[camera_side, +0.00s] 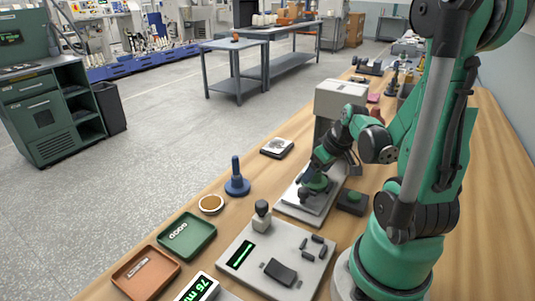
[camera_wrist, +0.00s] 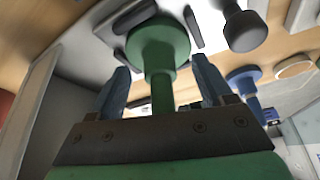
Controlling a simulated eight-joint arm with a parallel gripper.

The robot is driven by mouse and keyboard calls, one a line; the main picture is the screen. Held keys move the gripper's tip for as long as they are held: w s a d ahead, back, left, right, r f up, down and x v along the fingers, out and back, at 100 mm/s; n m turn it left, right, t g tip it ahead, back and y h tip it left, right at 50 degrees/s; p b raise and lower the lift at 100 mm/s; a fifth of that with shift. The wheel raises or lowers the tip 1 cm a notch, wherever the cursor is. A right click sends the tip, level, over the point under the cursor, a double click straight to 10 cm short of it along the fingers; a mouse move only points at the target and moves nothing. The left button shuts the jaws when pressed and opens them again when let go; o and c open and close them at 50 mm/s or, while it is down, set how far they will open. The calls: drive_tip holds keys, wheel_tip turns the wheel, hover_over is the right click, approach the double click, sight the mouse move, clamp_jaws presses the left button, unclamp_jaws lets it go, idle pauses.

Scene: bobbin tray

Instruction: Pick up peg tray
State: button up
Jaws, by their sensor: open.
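My gripper (camera_side: 314,190) is low over a light grey plate at the foot of a grey press-like machine in the side view. In the wrist view its two blue-grey fingers (camera_wrist: 162,88) are apart, with a green stem with a round disc (camera_wrist: 158,42) between them; I cannot tell if they touch it. No tray is in the jaws. A green tray (camera_side: 205,245) with several small pale rings and a brown tray (camera_side: 125,285) with a light bar lie at the front left. A grey board (camera_side: 262,277) holds several dark pegs. I cannot tell which is the peg tray.
A blue peg on a round base (camera_side: 237,180) stands left of my gripper, near a ring-shaped dish (camera_side: 211,205). A dark-knobbed block (camera_side: 262,215) stands behind the grey board. The grey machine (camera_side: 335,100) rises beside my arm. A small dark box (camera_side: 353,201) with a green top is close right.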

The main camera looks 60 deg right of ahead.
drive_tip(key=shift+f, duration=0.1)
clamp_jaws()
idle(0.5)
